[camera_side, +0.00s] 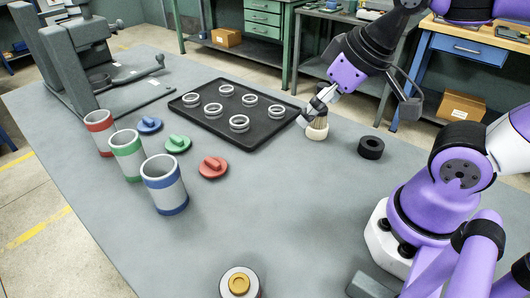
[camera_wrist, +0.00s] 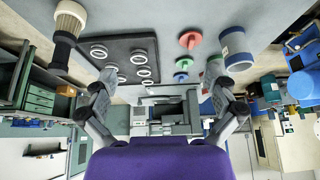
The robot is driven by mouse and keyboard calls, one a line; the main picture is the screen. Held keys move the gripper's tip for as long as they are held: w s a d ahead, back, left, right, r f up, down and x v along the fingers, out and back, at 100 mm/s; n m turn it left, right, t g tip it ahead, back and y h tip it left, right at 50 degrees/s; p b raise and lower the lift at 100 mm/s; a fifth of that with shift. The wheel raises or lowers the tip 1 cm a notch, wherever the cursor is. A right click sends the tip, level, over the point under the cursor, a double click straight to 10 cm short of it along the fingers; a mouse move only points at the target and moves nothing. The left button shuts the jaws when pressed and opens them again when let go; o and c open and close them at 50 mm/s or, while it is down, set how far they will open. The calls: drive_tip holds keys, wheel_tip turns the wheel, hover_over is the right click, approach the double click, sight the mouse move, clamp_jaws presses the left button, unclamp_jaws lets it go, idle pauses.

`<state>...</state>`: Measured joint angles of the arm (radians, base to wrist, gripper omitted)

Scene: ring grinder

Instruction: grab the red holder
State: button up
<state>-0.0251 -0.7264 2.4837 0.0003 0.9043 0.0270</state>
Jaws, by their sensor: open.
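Two kinds of red-marked things show. A red disc with a raised grip (camera_side: 213,167) lies flat on the table, right of the blue-banded cylinder. It also shows near the top of the wrist view (camera_wrist: 190,40). A grey cylinder with red bands (camera_side: 99,133) stands upright at the left, behind the green-banded one. My gripper (camera_side: 318,103) is at the right end of the black tray, by a brush with a pale base (camera_side: 317,132), well apart from both red things. In the wrist view my gripper (camera_wrist: 160,72) is open, with nothing between its fingers.
A green disc (camera_side: 178,144) and a blue disc (camera_side: 149,125) lie behind the red disc. Green-banded (camera_side: 127,157) and blue-banded (camera_side: 164,185) cylinders stand beside them. The black tray (camera_side: 262,137) holds several rings. A black ring (camera_side: 371,147) lies at right. The front-middle table is mostly clear.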

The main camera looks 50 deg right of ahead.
drive_tip(key=w+a+f+g+y, duration=0.1)
drive_tip(key=w+a+g, duration=0.15)
drive_tip(key=a, duration=0.75)
drive_tip(key=g+h, duration=0.1)
drive_tip(key=g, duration=0.2)
hover_over(239, 283)
drive_tip(key=shift+m, duration=0.4)
drive_tip(key=f, duration=0.5)
drive_tip(key=shift+w+d+f, duration=0.1)
drive_tip(key=shift+d+f, duration=0.1)
drive_tip(key=shift+f, duration=0.2)
wheel_tip(239, 283, down, 5)
drive_tip(key=shift+r, duration=0.1)
drive_tip(key=f, duration=0.5)
drive_tip(key=shift+a+f, duration=0.2)
drive_tip(key=c, duration=1.5)
